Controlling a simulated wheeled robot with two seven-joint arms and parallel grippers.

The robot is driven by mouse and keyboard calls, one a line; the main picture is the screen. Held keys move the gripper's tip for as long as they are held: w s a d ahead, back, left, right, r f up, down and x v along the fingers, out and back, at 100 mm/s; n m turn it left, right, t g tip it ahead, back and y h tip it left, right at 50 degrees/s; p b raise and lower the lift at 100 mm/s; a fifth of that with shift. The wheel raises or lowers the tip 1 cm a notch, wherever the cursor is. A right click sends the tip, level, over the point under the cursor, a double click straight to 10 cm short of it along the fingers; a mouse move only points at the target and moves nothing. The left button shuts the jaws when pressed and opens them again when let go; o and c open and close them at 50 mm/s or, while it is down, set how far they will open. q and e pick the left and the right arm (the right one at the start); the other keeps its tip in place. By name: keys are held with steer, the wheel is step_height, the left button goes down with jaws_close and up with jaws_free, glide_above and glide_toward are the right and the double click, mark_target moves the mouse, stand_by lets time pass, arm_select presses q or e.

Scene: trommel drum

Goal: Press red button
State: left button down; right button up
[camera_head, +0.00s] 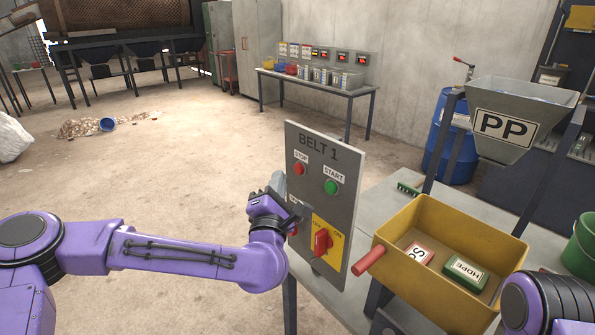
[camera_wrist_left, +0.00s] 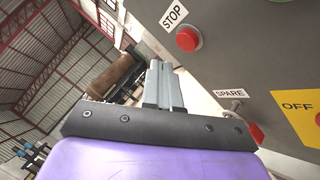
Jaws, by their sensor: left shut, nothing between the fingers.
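A grey control panel marked BELT 1 (camera_head: 320,165) stands upright near the middle of the head view. Its red STOP button (camera_head: 299,169) is at the upper left, beside the green START button (camera_head: 331,187). The red button also shows in the left wrist view (camera_wrist_left: 188,39), to the right of and above the fingertips. My left gripper (camera_head: 277,184) is shut and empty, at the panel's left edge and below the red button. In the left wrist view its fingers (camera_wrist_left: 162,85) are together, apart from the red button. My right gripper is out of view.
A red rotary switch (camera_head: 321,242) on a yellow plate sits low on the panel. A yellow bin (camera_head: 407,222) with labelled blocks stands to the right, under the PP hopper (camera_head: 520,115). The left floor is largely clear.

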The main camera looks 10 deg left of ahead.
arm_select(q)
steer(key=shift+s+a, duration=0.55)
steer(key=shift+s, duration=0.15)
steer(key=shift+s+a, duration=0.5)
steer(key=shift+s, duration=0.2)
